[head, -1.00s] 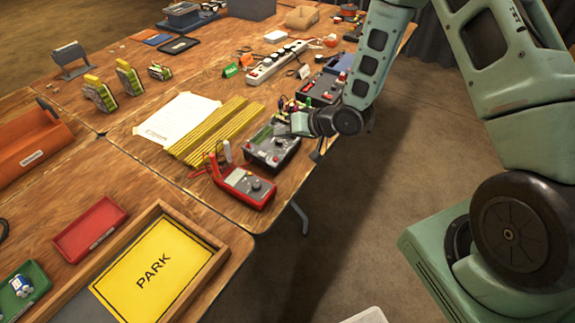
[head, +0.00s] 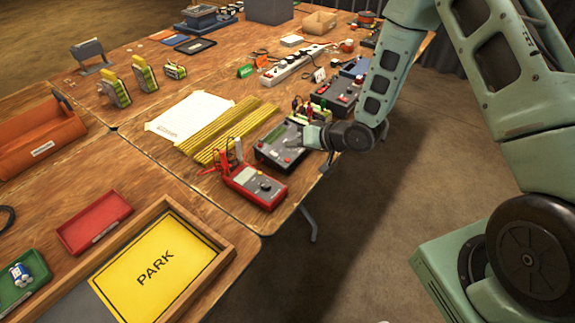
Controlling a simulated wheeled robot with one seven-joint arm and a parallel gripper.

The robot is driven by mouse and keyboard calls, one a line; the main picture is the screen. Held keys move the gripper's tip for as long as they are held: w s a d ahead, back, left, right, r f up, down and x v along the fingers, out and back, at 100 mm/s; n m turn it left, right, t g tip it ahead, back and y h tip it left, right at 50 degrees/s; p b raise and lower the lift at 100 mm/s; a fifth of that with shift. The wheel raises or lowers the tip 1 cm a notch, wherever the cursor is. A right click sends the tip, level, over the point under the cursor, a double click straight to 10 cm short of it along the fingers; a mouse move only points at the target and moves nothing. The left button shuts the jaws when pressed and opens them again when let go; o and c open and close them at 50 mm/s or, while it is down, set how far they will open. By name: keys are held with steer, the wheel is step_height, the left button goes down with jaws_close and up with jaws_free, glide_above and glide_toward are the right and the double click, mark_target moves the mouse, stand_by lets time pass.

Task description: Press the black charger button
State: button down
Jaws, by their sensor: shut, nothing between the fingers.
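A dark grey charger (head: 268,156) with a green display and small knobs lies near the right edge of the table, behind a red multimeter (head: 254,187). A second, similar dark unit (head: 341,90) with red parts lies farther back. The black button is too small to make out on either one. My gripper (head: 303,138) is shut and empty. It is at the right side of the nearer charger, low over it, and covers part of its right end. I cannot tell whether the fingertips touch it.
Yellow corrugated strips (head: 228,130) and a white sheet (head: 190,115) lie to the left. A white power strip (head: 292,66) is behind. A yellow PARK panel (head: 150,275) in a wooden tray is in front.

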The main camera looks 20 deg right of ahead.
mark_target(281, 158)
steer(key=shift+w+a+f+b, duration=0.15)
steer(key=shift+f+b, duration=0.4)
steer(key=shift+f, duration=0.4)
steer(key=shift+w+a+f+b, duration=0.15)
steer(key=shift+f+b, duration=0.35)
steer(key=shift+f, duration=0.45)
steer(key=shift+d+f, duration=0.1)
steer(key=shift+f, duration=0.05)
stand_by(0.4)
steer(key=shift+f+b, duration=0.3)
steer(key=shift+w+f, duration=0.1)
steer(key=shift+f, duration=0.25)
stand_by(0.6)
steer(key=shift+r, duration=0.1)
steer(key=shift+r+p, duration=0.45)
steer(key=shift+r, duration=0.25)
steer(key=shift+s+d+r+p, duration=0.1)
steer(key=shift+s+r+p, duration=0.05)
steer(key=shift+r+p, duration=0.6)
steer(key=shift+s+d+r+p, duration=0.1)
steer(key=shift+s+r+p, duration=0.1)
steer(key=shift+r+p, duration=0.5)
steer(key=shift+s+d+r+p, duration=0.15)
steer(key=shift+r+p, duration=0.3)
steer(key=shift+r, duration=0.55)
steer(key=shift+a, duration=0.1)
